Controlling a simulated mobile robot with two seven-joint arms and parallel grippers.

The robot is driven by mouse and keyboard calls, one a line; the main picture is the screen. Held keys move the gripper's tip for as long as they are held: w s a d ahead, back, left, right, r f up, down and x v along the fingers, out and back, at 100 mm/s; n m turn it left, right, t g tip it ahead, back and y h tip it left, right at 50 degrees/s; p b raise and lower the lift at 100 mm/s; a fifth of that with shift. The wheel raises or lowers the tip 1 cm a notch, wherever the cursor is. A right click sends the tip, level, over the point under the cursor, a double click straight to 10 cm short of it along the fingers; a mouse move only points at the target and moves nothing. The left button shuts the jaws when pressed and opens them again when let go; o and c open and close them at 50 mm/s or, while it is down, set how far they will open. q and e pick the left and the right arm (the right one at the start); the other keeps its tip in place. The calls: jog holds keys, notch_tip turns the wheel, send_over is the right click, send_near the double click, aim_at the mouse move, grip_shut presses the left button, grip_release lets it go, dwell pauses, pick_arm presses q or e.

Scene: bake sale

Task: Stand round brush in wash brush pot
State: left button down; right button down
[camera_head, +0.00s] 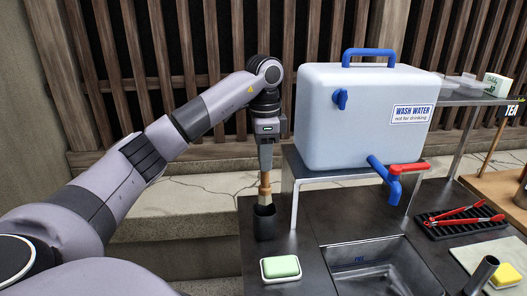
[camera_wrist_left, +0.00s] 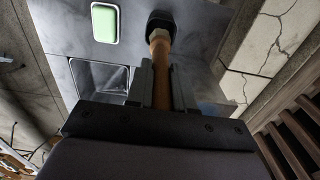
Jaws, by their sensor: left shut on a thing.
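My left gripper (camera_head: 265,168) points straight down and is shut on the round brush (camera_head: 264,186), which has a tan wooden handle. The brush is upright, with its pale lower part at the mouth of the dark wash brush pot (camera_head: 265,225). How far the brush reaches inside is hidden by the pot wall. In the left wrist view, the brush handle (camera_wrist_left: 161,70) runs between the fingers toward the black pot (camera_wrist_left: 161,20). The pot stands on the dark metal counter. I do not make out my right gripper.
A green soap on a white dish (camera_head: 281,280) lies in front of the pot. A sink basin (camera_head: 380,270) is to its right. A large wash water tank (camera_head: 365,115) on a metal stand (camera_head: 297,205) is close right of my gripper. Red tongs (camera_head: 465,218) lie farther right.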

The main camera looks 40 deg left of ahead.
aim_at(265, 186)
pick_arm(q)
jog(key=shift+f, duration=5.4)
jog(key=c, duration=0.9)
grip_release()
notch_tip(265, 186, up, 14)
